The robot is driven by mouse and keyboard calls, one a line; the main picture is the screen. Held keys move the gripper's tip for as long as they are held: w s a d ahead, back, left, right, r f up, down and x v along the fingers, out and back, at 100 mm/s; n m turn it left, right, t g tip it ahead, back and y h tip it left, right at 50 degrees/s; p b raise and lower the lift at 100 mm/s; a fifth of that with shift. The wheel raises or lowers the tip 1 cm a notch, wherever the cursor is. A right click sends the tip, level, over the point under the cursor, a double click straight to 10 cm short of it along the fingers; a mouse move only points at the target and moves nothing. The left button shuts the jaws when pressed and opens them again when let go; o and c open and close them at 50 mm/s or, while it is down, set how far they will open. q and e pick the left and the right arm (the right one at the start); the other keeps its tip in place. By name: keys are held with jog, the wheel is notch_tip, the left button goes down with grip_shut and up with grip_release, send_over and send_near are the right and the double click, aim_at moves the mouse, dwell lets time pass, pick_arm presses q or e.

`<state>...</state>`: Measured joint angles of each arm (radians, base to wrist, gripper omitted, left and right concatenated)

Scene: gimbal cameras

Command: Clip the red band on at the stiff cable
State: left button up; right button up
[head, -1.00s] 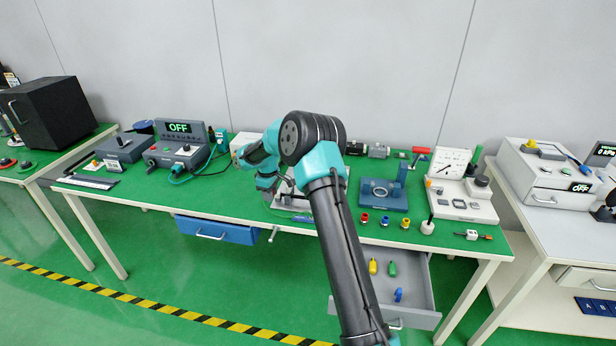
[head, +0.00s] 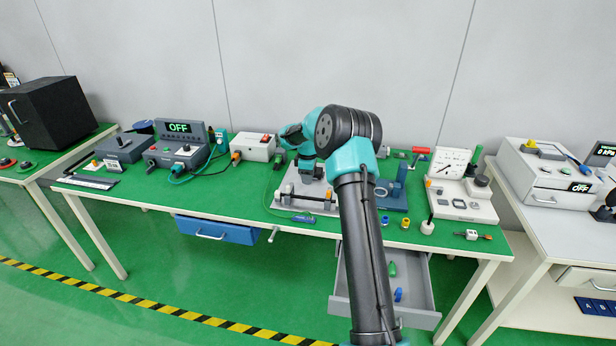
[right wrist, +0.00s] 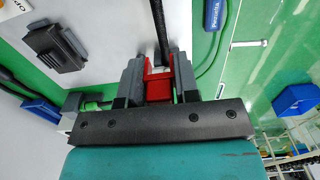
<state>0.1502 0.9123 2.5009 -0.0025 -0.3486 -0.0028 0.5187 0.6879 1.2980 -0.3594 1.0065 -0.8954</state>
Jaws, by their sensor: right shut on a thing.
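My right gripper (right wrist: 159,85) is shut on the red band (right wrist: 158,82), which sits between its grey fingers in the right wrist view. A straight black cable (right wrist: 159,25) comes down from the top of that view to the red band's opening. I cannot tell whether the band is around the cable or only against it. In the head view my right gripper (head: 305,167) is over the light grey fixture plate (head: 283,203) at the middle of the table; the band is too small to make out there. My left gripper is not in view.
A white box (head: 253,148) with orange parts stands left of the fixture, a blue stand (head: 393,198) right of it. The open drawer (head: 418,315) below holds a green clip (head: 392,269) and a blue clip (head: 398,294). My arm hides part of the table front.

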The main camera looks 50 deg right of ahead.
jog(key=shift+f, duration=1.55)
jog(key=shift+f, duration=0.15)
jog(key=shift+f, duration=1.25)
jog(key=shift+f, duration=1.7)
jog(key=o, duration=1)
jog(key=shift+r, duration=0.1)
notch_tip(320, 180, up, 17)
jog(key=shift+r, duration=0.1)
